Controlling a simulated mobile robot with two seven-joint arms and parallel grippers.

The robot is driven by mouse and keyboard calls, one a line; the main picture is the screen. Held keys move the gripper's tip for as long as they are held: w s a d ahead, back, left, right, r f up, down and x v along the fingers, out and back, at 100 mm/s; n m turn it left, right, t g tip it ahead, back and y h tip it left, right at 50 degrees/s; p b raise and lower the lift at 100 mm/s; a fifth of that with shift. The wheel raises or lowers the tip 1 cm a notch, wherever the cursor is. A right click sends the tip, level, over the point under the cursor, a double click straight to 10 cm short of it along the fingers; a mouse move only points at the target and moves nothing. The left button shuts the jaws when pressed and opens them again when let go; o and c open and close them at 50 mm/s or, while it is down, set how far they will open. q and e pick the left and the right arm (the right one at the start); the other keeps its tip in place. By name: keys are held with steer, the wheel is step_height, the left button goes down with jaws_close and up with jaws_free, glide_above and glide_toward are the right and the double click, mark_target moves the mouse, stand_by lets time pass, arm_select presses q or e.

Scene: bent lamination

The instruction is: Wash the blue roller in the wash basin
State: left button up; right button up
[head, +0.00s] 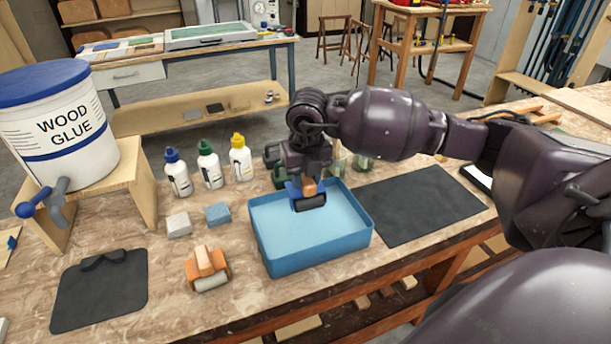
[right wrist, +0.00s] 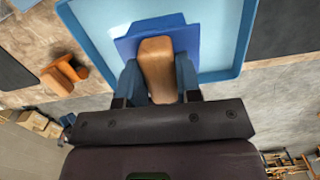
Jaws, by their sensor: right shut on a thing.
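The blue roller (head: 293,192) has a blue frame and a wooden handle. It hangs over the wash basin (head: 312,262), a light blue tray holding pale blue water. My right gripper (head: 309,178) is shut on the roller's wooden handle. In the right wrist view the handle (right wrist: 157,68) sits between the fingers, with the blue frame (right wrist: 190,38) beyond it over the basin (right wrist: 235,45). The dark roller cylinder (head: 309,203) is low over the water; I cannot tell whether it touches. My left gripper does not show.
An orange roller (head: 208,268) lies left of the basin. A grey sponge (head: 179,225) and a blue sponge (head: 217,214) lie behind it. Several glue bottles (head: 209,166) stand at the back. Dark mats lie right (head: 425,205) and far left (head: 100,290). A wood glue bucket (head: 60,125) stands on a wooden stand.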

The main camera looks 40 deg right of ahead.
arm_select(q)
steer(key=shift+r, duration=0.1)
arm_select(e)
steer(key=shift+r, duration=0.1)
stand_by(0.4)
steer(key=shift+r+p, duration=1.35)
steer(key=shift+r, duration=1.15)
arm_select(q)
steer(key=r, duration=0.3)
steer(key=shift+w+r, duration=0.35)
